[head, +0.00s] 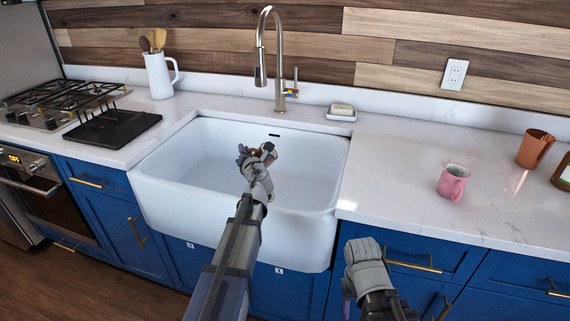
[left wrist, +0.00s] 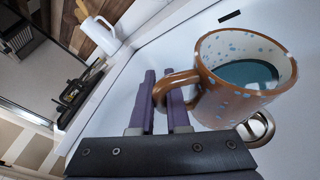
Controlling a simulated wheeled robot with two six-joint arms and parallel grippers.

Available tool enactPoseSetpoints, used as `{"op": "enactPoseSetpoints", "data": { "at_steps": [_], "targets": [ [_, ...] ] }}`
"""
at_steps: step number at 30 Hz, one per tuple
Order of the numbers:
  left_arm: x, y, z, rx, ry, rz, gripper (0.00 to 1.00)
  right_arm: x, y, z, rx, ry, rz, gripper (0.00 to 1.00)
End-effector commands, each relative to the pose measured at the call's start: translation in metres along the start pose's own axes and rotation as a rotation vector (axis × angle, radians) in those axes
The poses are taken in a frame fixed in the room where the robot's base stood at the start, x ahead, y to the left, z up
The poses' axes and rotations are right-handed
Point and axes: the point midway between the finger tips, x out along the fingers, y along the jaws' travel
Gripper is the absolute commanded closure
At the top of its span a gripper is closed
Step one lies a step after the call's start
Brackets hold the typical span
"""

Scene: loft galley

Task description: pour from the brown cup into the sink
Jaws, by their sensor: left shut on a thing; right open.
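The brown cup (left wrist: 207,100) has pale blue speckles and a teal-blue liquid inside, seen in the left wrist view. My left gripper (left wrist: 168,100) is shut on its handle. In the head view my left gripper (head: 257,155) is over the white sink (head: 185,160), and it hides most of the cup. How far the cup tilts I cannot tell. The sink basin and its drain (left wrist: 262,128) also show in the left wrist view. My right gripper (head: 365,262) is open and empty, low in front of the blue cabinets.
A tall faucet (head: 279,50) stands behind the sink, with a soap dish (head: 341,116) to its right. A pink mug (head: 453,183) and a copper-coloured cup (head: 534,149) stand on the right counter. A white utensil jug (head: 158,76) and the stove are at left.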

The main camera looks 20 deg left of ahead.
Motion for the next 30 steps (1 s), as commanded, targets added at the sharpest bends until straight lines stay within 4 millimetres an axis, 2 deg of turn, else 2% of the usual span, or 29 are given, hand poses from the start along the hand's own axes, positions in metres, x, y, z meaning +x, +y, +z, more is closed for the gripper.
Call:
{"op": "enactPoseSetpoints", "data": {
  "at_steps": [30],
  "targets": [
    [-0.006, 0.002, 0.017, 0.118, -0.046, 0.056, 1.0, 0.0, 0.0, 0.0, 0.0, 0.0, 0.0, 0.5]
  ]
}}
